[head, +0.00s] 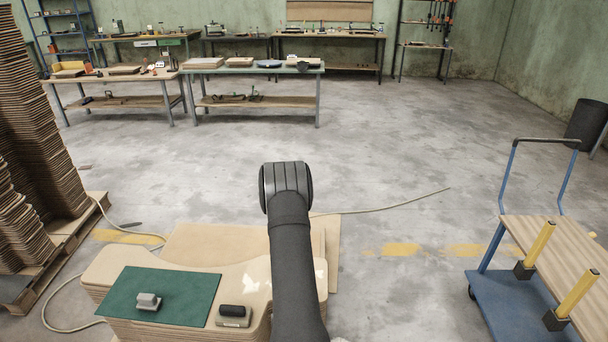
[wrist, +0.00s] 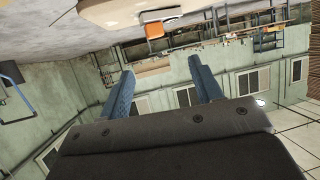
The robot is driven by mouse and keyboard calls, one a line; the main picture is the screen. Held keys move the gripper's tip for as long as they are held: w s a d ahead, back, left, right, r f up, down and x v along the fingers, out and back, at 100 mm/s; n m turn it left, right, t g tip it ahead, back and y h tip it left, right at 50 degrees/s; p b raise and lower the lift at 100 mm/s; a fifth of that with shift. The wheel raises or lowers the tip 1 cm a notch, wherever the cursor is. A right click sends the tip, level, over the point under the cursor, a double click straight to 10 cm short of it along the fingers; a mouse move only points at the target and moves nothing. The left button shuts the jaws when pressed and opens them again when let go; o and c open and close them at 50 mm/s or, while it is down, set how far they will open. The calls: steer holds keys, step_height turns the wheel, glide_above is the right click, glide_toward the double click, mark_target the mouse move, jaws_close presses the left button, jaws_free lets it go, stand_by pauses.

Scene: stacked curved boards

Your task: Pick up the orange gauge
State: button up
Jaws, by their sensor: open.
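An orange block-like piece (wrist: 154,30) shows small near the top of the wrist view, against a pale block; it may be the gauge, but I cannot be sure. I cannot make out the gauge in the head view, where my arm covers part of the board stack. My gripper (wrist: 163,84) shows in the wrist view with two blue fingers apart and nothing between them. The orange piece lies well beyond the fingertips. My gripper itself does not show clearly in the head view.
The curved board stack (head: 255,277) carries a green mat (head: 180,290), a small grey block (head: 148,301) and a black-topped block (head: 234,315). Tall board piles (head: 45,140) stand left. A blue trolley (head: 508,300) stands right. Open floor lies beyond, before the workbenches.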

steer(key=shift+c, duration=0.4)
